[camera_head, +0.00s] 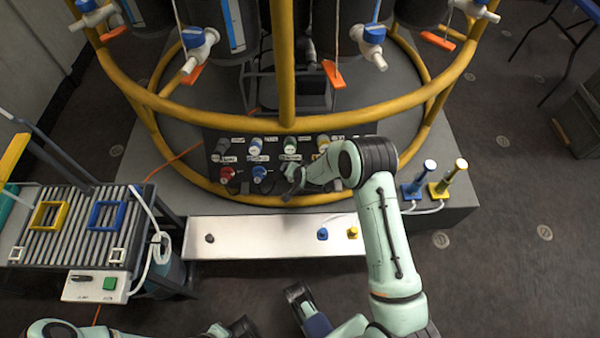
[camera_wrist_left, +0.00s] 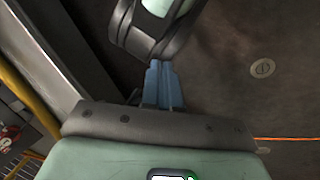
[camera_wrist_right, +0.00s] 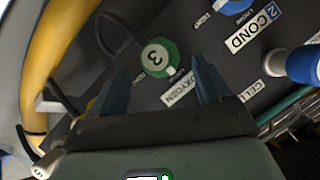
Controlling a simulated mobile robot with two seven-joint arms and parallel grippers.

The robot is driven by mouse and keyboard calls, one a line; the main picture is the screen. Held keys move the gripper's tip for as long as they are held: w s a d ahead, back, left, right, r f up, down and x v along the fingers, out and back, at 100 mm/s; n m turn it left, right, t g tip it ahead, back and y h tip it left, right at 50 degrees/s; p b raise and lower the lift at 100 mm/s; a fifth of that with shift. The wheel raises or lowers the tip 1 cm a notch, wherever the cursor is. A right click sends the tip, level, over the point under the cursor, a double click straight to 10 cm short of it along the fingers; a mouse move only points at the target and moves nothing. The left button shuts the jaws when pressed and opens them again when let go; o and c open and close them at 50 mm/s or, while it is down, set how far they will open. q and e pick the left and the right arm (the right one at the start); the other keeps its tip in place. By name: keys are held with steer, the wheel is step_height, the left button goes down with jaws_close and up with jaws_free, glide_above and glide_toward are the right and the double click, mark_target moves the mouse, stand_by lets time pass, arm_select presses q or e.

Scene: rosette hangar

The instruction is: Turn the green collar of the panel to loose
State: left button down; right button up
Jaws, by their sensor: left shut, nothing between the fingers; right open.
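My right gripper (camera_wrist_right: 162,78) is open with nothing held, and I see no contact with the green part. In the head view it is low in front of the panel, hiding some of the lower row. My left gripper (camera_wrist_left: 163,85) is shut and empty, away from the panel, close to a dark arm link.
Yellow rails (camera_head: 288,60) cross above and below the panel. Red (camera_head: 227,174) and blue (camera_head: 259,175) fittings sit low on it. A white tray (camera_head: 265,235) lies in front. A slatted bench (camera_head: 75,225) stands left; blue and yellow posts (camera_head: 440,190) stand right.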

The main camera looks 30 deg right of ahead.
arm_select(q)
steer(key=shift+g, duration=0.7)
steer(key=s+r, duration=0.1)
steer(key=s+d+r+p, duration=0.1)
steer(key=s+r+p, duration=0.1)
steer(key=shift+s+d, duration=0.35)
steer(key=shift+s, duration=0.05)
arm_select(e)
steer(key=v, duration=1.1)
steer(key=shift+w, duration=0.1)
